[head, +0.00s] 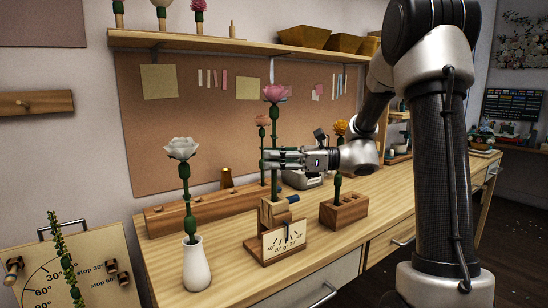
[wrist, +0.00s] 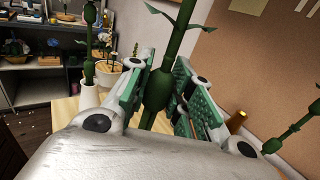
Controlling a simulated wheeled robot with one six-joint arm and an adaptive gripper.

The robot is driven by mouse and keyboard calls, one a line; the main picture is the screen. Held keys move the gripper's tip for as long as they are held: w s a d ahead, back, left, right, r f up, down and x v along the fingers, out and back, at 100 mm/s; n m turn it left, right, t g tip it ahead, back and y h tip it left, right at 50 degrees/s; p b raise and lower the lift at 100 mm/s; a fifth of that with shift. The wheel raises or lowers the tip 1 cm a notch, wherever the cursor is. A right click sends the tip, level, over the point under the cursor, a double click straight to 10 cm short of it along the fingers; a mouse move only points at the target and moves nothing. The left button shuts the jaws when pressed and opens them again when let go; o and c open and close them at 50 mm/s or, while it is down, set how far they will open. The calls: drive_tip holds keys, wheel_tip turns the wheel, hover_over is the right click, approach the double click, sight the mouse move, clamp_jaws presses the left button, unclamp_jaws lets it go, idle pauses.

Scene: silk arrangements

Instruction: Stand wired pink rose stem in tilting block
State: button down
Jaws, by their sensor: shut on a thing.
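The pink rose stem (head: 274,120) stands upright, with its pink bloom (head: 275,92) at the top. My gripper (head: 270,158) reaches in from the right and is shut around the green stem at mid-height. In the wrist view the stem (wrist: 157,88) passes between the green finger pads of my gripper (wrist: 160,92). The wooden tilting block (head: 272,213) is directly below, with a blue knob and a white angle-scale card (head: 284,238) at its front. The stem's lower end meets the block's top; I cannot tell how deep it sits.
A white rose stands in a white vase (head: 196,262) at the front left. A long wooden block with holes (head: 215,209) lies behind. A smaller block (head: 343,210) at the right holds an orange flower. An angle board (head: 85,265) stands lower left.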

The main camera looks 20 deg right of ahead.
drive_tip(key=shift+f, duration=1.5)
idle(0.6)
drive_tip(key=c, duration=1.2)
unclamp_jaws()
